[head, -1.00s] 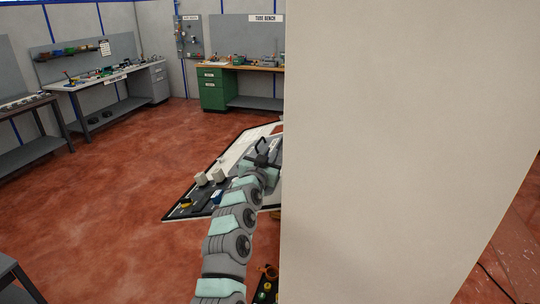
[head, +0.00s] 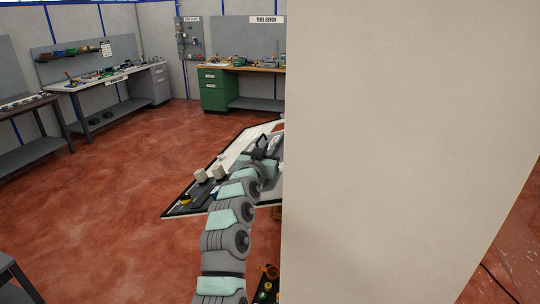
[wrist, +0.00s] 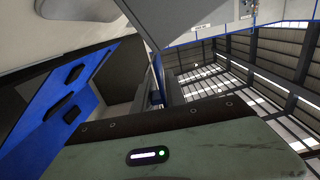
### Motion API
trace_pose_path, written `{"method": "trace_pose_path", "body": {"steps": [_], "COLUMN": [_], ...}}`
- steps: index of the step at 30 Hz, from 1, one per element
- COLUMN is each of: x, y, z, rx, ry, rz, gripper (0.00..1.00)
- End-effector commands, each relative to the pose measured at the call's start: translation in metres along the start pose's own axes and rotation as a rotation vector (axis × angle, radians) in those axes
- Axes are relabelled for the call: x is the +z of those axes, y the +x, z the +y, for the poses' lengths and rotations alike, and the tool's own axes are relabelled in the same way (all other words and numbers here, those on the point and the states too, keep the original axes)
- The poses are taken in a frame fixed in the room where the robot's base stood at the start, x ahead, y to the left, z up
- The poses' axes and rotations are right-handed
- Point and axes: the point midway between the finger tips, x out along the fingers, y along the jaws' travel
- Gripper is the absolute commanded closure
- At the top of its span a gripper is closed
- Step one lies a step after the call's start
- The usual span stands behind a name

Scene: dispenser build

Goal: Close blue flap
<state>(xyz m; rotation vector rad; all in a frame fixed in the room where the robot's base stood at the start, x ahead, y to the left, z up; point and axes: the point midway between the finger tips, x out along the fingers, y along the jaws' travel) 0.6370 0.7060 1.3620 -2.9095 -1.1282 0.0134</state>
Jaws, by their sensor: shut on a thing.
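In the wrist view, a blue panel (wrist: 65,100) with dark slots lies slanted at the left; it looks like the blue flap, though I cannot tell how far open it is. My gripper (wrist: 157,88) points away from the camera above its pale green body. Its jaws are shut on a narrow blue piece (wrist: 157,76); I cannot tell whether this piece belongs to the panel. In the head view my gripper (head: 264,146) is over the tilted pale board (head: 232,155), at the edge of a large beige surface that hides the area to the right. No blue flap is clear there.
The beige surface (head: 400,150) blocks much of the head view. Two pale blocks (head: 209,173) stand near the board's left end. Workbenches stand at the back, one with a green drawer cabinet (head: 213,90). The red floor (head: 120,180) at the left is clear.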

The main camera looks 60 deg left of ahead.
Motion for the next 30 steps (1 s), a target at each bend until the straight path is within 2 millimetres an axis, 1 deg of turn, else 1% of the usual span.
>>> {"method": "trace_pose_path", "body": {"steps": [1, 11, 30], "x": [0.004, -0.001, 0.009], "y": [0.001, 0.001, 0.001], "z": [0.003, -0.012, -0.041], "rx": [0.004, 0.003, 0.004], "ry": [-0.024, -0.26, -0.873], "rz": [0.005, 0.001, 0.001], "gripper": [1.0, 1.0, 1.0]}}
